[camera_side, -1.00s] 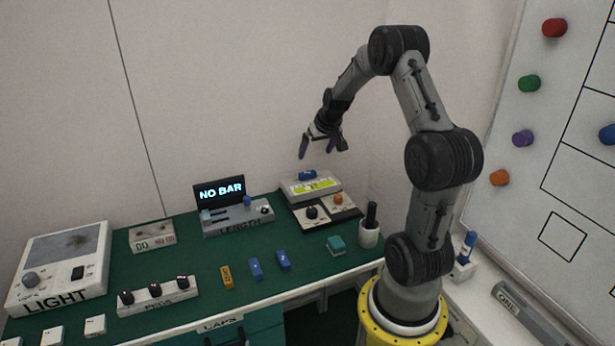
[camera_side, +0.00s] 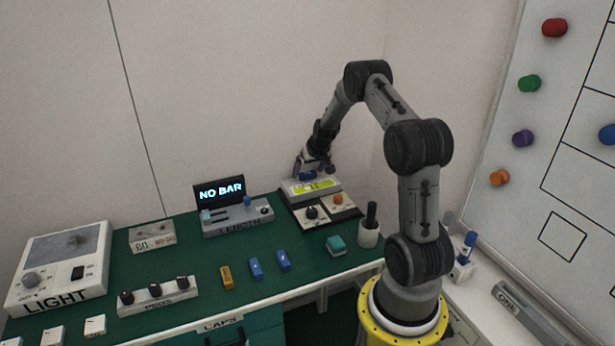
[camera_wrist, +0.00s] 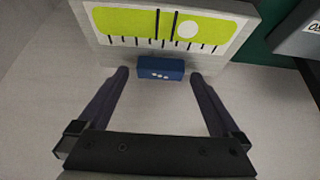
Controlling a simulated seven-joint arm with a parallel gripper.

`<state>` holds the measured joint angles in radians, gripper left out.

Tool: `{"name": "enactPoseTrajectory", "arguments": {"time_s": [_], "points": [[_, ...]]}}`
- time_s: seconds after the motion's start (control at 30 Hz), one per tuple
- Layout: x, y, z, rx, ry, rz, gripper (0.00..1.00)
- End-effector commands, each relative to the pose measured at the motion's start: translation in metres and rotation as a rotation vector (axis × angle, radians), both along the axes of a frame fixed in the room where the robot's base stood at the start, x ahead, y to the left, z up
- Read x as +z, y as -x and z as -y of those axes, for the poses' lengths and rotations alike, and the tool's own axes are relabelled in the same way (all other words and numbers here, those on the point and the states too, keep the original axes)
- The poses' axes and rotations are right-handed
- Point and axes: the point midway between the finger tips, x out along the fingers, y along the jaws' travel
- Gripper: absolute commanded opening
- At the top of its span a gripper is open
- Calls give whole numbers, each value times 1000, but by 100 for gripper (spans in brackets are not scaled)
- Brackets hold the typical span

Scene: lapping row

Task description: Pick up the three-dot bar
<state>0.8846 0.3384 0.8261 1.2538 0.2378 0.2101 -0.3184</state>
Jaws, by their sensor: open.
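In the side view the blue bar (camera_side: 308,176) sits on top of that device (camera_side: 328,190) at the back right of the bench. My gripper (camera_wrist: 158,76) is open, with one dark finger to each side of the bar. In the side view my gripper (camera_side: 313,172) is low over the device and partly covers the bar.
Two other blue bars (camera_side: 256,268) (camera_side: 284,261) and a yellow bar (camera_side: 227,277) lie on the green bench top. The LENGTH device (camera_side: 238,225), showing "NO BAR", stands left of my gripper. A dark-handled tool in a white cup (camera_side: 369,236) stands to the right.

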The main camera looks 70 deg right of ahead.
Motion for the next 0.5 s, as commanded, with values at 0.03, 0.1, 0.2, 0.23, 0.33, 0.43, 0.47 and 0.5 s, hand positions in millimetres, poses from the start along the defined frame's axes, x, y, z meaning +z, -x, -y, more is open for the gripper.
{"name": "enactPoseTrajectory", "arguments": {"time_s": [0.03, 0.1, 0.2, 0.23, 0.33, 0.43, 0.47, 0.5], "points": [[-5, -2, 1, 1, -1, -2, 100], [-7, -3, 3, 1, 0, 0, 100], [-8, -4, 3, 1, 0, 0, 100], [-8, -4, 3, 1, 0, 0, 100], [-8, -3, 3, 1, 0, 0, 100], [-8, -3, 3, 1, 0, 0, 82], [-8, -3, 3, 1, 0, 0, 77], [-8, -3, 3, 1, 0, 0, 69]]}}
